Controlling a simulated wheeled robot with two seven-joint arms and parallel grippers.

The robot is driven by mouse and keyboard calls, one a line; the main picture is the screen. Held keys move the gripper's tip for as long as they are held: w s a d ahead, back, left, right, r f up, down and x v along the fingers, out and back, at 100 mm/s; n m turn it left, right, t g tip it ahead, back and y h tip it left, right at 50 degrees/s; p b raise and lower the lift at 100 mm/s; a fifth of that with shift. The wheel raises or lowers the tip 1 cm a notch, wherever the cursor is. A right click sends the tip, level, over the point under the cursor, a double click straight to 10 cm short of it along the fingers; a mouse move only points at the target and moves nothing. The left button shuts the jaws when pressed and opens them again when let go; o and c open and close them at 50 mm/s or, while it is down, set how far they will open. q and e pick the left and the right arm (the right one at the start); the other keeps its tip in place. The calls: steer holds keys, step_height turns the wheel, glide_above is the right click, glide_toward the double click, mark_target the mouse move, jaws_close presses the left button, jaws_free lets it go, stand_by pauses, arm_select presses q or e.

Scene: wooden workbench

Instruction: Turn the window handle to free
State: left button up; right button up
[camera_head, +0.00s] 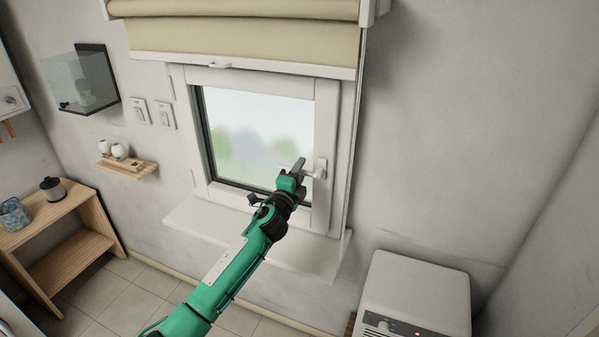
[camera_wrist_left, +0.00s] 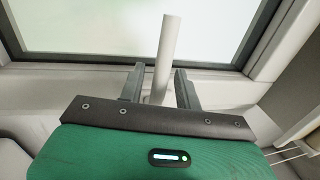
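The white window handle (camera_head: 321,168) is on the right side of the window frame (camera_head: 326,130). Its lever points left, roughly level, toward my left gripper (camera_head: 299,166). In the left wrist view the handle's pale round lever (camera_wrist_left: 168,42) runs between the two grey fingers of my left gripper (camera_wrist_left: 159,70). The fingers are apart, with a gap on each side of the lever. The window sash looks closed in its frame. My gripper partly hides the lever in the head view. My right gripper is in neither view.
A beige blind (camera_head: 240,38) hangs above the window and a white sill (camera_head: 255,240) juts out below it. A white appliance (camera_head: 420,285) stands at the lower right. A wooden shelf unit (camera_head: 60,240) stands at the left. The wall right of the window is bare.

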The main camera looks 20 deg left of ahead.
arm_select(q)
steer(key=s+f+b, duration=0.2)
steer(key=s+b, duration=0.2)
steer(key=s, duration=0.9)
steer(key=shift+s+a+f, duration=0.25)
steer(key=shift+f, duration=0.1)
